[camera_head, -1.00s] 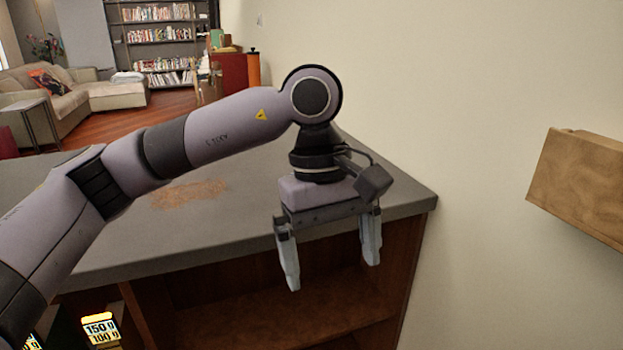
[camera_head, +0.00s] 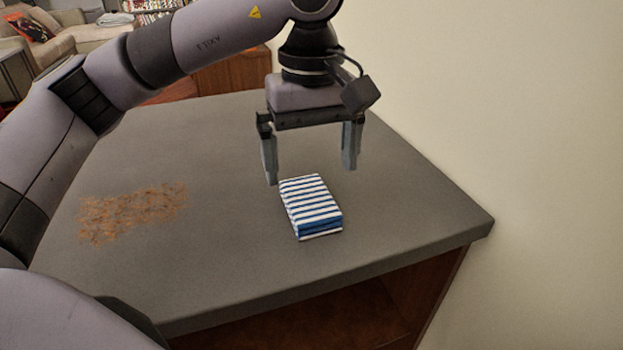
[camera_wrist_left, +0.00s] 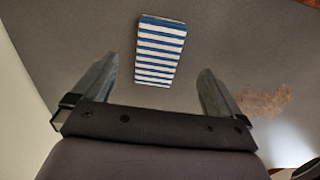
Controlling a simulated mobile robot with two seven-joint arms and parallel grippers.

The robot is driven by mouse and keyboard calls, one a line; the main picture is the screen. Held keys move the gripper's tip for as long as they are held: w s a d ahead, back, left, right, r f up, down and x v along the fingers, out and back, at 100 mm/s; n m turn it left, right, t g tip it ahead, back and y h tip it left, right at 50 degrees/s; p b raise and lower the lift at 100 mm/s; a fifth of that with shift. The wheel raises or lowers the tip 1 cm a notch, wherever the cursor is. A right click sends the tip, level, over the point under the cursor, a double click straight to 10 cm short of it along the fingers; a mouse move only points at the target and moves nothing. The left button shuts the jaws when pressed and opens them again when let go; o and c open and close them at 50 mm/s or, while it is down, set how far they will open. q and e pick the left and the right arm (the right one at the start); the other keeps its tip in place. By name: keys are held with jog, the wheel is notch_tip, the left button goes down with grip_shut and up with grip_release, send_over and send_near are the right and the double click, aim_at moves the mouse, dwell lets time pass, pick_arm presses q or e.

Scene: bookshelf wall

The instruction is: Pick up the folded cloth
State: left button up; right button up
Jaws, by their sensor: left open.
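The folded cloth (camera_head: 310,205), with blue and white stripes, lies on the grey countertop (camera_head: 400,215) in the head view. My left gripper (camera_head: 311,170) is open and empty, fingers pointing down, above the counter and just behind the cloth. In the left wrist view the cloth (camera_wrist_left: 160,50) shows beyond the gap between the open fingers of my left gripper (camera_wrist_left: 160,80). The fingers appear apart from the cloth. My right gripper is not in view.
A brown crumb-like patch (camera_head: 132,213) lies on the counter to the left. A pale wall (camera_head: 540,120) rises along the right side. The counter around the cloth is clear. A sofa (camera_head: 50,45) and bookshelf stand far behind.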

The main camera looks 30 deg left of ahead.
aim_at(309, 197)
pick_arm(q)
jog(key=shift+w+a+f, duration=0.15)
jog(key=shift+w+a, duration=0.05)
jog(key=shift+w, duration=0.2)
jog(key=f, duration=0.7)
jog(key=shift+w+a, duration=0.1)
jog(key=shift+a, duration=0.2)
jog(key=shift+r, duration=0.1)
jog(key=c, duration=1.1)
